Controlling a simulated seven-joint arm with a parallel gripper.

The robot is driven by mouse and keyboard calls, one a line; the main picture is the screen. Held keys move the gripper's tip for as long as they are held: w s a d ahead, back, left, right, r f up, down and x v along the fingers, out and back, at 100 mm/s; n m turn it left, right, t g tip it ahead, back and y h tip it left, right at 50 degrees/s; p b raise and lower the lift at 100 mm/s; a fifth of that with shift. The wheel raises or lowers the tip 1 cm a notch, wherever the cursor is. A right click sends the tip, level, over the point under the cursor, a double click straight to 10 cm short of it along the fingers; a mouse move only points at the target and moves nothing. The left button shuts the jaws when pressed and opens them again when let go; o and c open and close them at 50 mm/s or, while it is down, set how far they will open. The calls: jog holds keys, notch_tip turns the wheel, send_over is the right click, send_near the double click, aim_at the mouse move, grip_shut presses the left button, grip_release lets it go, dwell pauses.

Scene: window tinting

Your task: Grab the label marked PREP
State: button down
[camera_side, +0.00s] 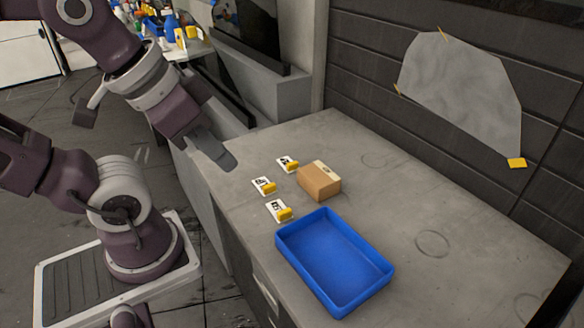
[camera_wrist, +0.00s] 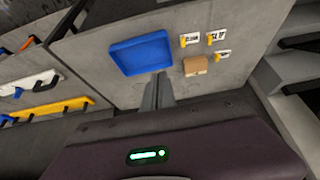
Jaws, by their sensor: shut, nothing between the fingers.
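Three small white labels with yellow tabs lie on the grey worktop: a far one (camera_side: 287,164), a middle one (camera_side: 264,186) and a near one (camera_side: 278,210). Their print is too small to read, so I cannot tell which says PREP. In the wrist view they show as a left label (camera_wrist: 189,39), an upper right label (camera_wrist: 216,37) and a lower right label (camera_wrist: 223,55). My gripper (camera_side: 230,164) is shut and empty, above the worktop's left edge and apart from the labels. Its fingers also show in the wrist view (camera_wrist: 158,85).
A cardboard box (camera_side: 319,184) sits right beside the labels. A blue tray (camera_side: 335,262) stands in front of them, empty. The worktop (camera_side: 440,215) is mostly clear to the right. A grey sheet (camera_side: 460,88) is taped to the dark wall behind.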

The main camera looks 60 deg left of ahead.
jog(key=c, duration=2.1)
grip_release()
jog(key=o, duration=0.8)
jog(key=shift+c, duration=0.2)
